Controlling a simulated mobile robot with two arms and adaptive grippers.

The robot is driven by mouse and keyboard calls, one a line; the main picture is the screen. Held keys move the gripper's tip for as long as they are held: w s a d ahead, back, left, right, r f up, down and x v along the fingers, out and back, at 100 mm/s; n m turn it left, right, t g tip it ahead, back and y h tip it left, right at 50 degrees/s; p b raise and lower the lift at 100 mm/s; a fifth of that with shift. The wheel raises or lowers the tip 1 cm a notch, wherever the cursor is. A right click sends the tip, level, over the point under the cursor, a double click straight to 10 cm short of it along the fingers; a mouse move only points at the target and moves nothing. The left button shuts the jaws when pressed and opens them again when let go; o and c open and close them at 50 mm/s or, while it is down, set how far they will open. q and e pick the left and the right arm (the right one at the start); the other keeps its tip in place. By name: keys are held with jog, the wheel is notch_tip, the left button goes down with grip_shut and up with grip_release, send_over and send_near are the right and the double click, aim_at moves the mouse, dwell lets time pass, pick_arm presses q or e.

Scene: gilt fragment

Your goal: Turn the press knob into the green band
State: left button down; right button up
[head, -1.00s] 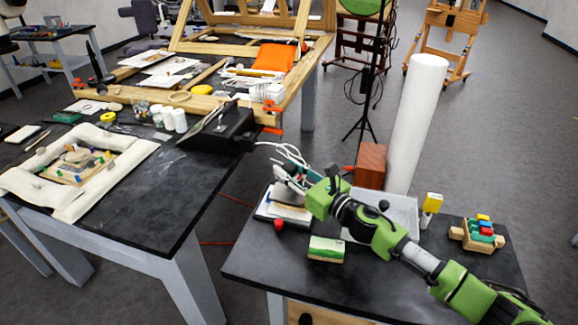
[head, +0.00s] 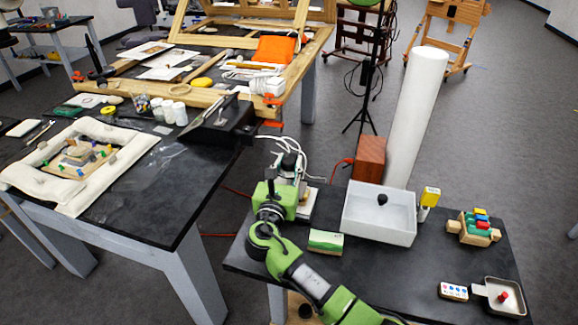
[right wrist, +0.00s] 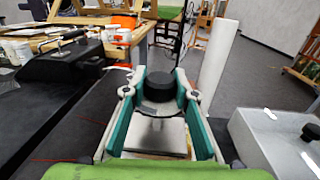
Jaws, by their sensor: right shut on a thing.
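The black round press knob (right wrist: 160,82) shows in the middle of the right wrist view. My right gripper (head: 287,168) is at the press, near the left back of the small dark table. In the right wrist view its two teal fingers are on either side of the knob, shut on it. A pale plate of the press (right wrist: 157,136) shows below, between the fingers. I cannot make out the green band or a pointer. In the head view my gripper and wrist hide most of the press. My left gripper is not in view.
On the same table are a white tray (head: 352,222) with a dark lump, a green and cream block (head: 326,242), a yellow-topped object (head: 430,196) and a wooden rack (head: 468,232). A reddish-brown box (head: 370,158) and a tall white roll (head: 417,115) stand behind.

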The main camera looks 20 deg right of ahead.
aim_at(289, 160)
jog(key=m+g+h+b, duration=0.2)
jog(key=m+h, duration=0.1)
jog(key=shift+a+f+g+h, duration=0.1)
jog(key=shift+f+g+h, duration=0.05)
jog(key=shift+g+h, duration=0.25)
jog(key=shift+m+g+h+b, duration=0.8)
jog(key=shift+g+b, duration=0.15)
jog(key=shift+g, duration=0.05)
jog(key=o, duration=1.1)
jog(key=shift+r, duration=0.2)
notch_tip(289, 160, up, 10)
jog(key=shift+f, duration=0.1)
